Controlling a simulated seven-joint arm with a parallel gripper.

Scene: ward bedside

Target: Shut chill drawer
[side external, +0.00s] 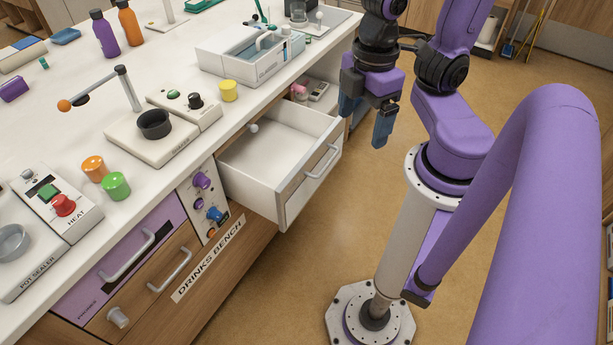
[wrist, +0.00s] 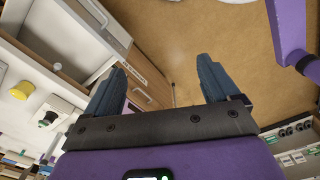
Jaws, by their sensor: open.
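A white drawer (side external: 262,187) stands pulled out from the bench front, with a bar handle (side external: 322,162) on its front panel. I see no readable name on it, so I cannot tell from lettering that it is the chill drawer. Its inside looks empty apart from a small white knob (side external: 253,128) near the back. In the wrist view the drawer (wrist: 117,32) shows at the upper left. My gripper (side external: 367,116) is open and empty, in the air to the right of the drawer front, apart from it. Its two fingers (wrist: 162,72) show in the wrist view.
A purple-fronted drawer (side external: 85,285) and a wooden drawer (side external: 133,308) are shut at the lower left. A knob panel (side external: 206,205) sits beside the open drawer. The white bench top (side external: 205,120) carries a stirrer, cups and bottles. The floor (side external: 285,285) before the drawer is clear.

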